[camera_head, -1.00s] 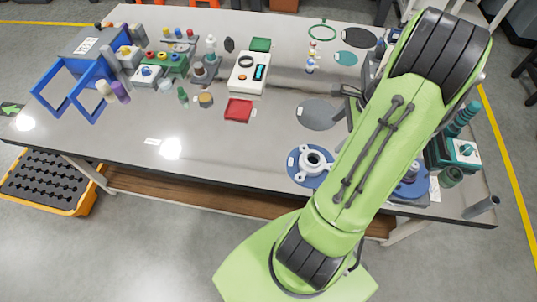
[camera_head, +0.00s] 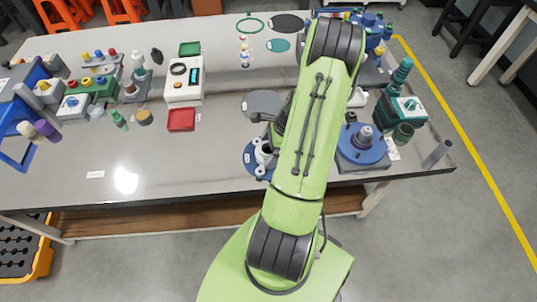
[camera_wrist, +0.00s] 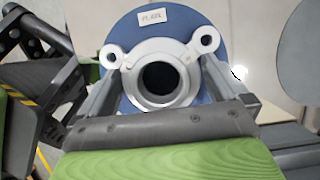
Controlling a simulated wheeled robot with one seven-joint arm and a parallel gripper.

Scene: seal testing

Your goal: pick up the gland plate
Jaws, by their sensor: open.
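The gland plate appears to be the white ring with round lugs and a dark central bore. It lies on a blue round pad; the plate (camera_head: 263,153) and pad (camera_head: 249,160) are partly hidden by my arm in the head view. In the wrist view the plate (camera_wrist: 160,50) is in the middle, on the blue pad (camera_wrist: 200,22) with a white label. My gripper (camera_wrist: 161,72) is open, with one finger on each side of the ring. Whether the fingers touch it I cannot tell. In the head view my gripper is mostly hidden behind my arm.
A grey round pad (camera_head: 262,103) lies just behind the plate. A blue disc with a grey hub (camera_head: 363,140) stands to the right, near a teal unit (camera_head: 400,108). A red tray (camera_head: 182,119) is at left.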

